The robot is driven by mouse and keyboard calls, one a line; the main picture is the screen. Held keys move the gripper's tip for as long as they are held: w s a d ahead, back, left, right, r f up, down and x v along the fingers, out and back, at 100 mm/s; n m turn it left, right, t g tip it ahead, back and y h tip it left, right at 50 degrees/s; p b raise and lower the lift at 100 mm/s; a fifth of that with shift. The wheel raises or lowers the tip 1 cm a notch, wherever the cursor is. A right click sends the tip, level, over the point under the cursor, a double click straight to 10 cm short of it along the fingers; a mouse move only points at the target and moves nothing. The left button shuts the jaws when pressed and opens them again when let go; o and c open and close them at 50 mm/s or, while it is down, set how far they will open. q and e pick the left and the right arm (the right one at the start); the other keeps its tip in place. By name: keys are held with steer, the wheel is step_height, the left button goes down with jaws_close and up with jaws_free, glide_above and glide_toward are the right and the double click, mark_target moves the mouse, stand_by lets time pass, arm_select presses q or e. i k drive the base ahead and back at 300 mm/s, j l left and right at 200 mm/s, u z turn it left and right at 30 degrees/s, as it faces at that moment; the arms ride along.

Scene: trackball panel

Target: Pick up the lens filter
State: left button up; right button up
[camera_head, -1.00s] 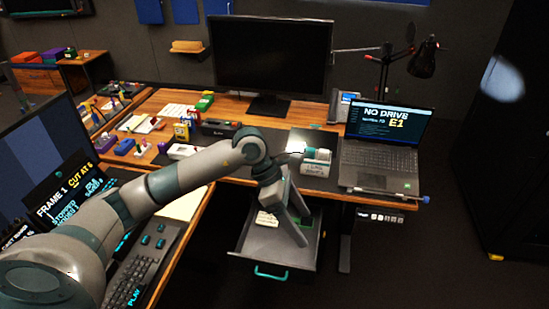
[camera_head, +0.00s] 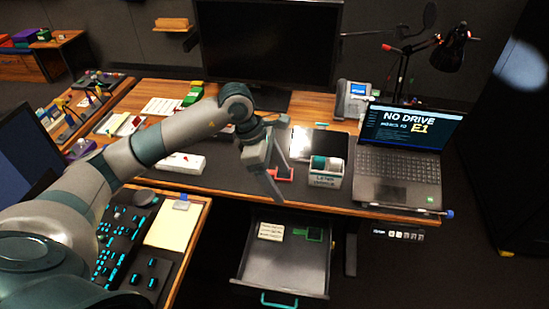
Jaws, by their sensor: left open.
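My left gripper (camera_head: 283,186) is open over the front of the desk, its fingers pointing down to the right. A small red square frame (camera_head: 286,179) shows beside its fingers; whether they touch it is unclear. A small green frame (camera_head: 314,234) lies at the back of the open drawer, beside a pale labelled card (camera_head: 271,231). Either frame could be the lens filter; I cannot tell which. A white labelled box (camera_head: 326,180) with rolls in it stands right of the gripper. My right gripper is not in view.
The open grey drawer (camera_head: 285,268) juts out below the desk edge, its front half empty. A laptop (camera_head: 402,160) stands at the right, a dark tablet-like pad (camera_head: 320,143) behind the box. A monitor (camera_head: 266,45) stands at the back.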

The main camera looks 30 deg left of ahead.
mark_target(287, 177)
steer(key=i+j, duration=0.75)
steer(key=j, duration=0.15)
